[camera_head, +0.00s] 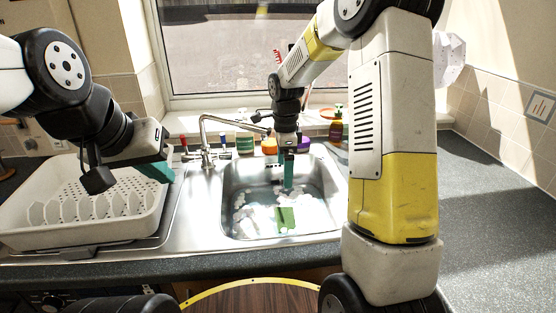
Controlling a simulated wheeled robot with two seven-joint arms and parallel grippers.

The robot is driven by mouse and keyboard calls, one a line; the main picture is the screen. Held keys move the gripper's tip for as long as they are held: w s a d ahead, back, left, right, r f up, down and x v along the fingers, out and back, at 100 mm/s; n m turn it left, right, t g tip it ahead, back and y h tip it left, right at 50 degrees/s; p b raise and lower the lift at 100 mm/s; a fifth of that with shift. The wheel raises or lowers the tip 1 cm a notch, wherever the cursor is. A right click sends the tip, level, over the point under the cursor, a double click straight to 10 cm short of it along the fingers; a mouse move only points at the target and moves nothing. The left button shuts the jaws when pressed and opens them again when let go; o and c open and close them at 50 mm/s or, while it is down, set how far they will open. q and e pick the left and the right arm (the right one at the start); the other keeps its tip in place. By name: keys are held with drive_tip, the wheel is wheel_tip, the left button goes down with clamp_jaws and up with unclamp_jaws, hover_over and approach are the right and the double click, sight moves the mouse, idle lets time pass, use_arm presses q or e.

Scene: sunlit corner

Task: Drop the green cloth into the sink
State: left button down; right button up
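The sink (232,190) is a steel basin in the counter, with pale, foam-like patches on its bottom. A small flat green piece (286,220), which looks like the green cloth, lies in the basin toward its front. My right gripper (288,187) points down into the basin, behind and above the green piece, with a visible gap between them. Its teal fingers look like one narrow strip, so their opening is unclear. My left gripper (158,171) is over the right side of the dish rack. Its teal fingers overlap in this view, and I see nothing held.
A white dish rack (40,222) stands left of the sink. A curved tap (205,140) rises behind the basin's left side. Several bottles and coloured items, including an orange one (268,145), line the back. The grey counter (490,230) at right is clear.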

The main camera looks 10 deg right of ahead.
drive_tip(key=shift+r, duration=0.1)
wheel_tip(320, 180, up, 8)
drive_tip(key=shift+f, duration=0.2)
idle(0.3)
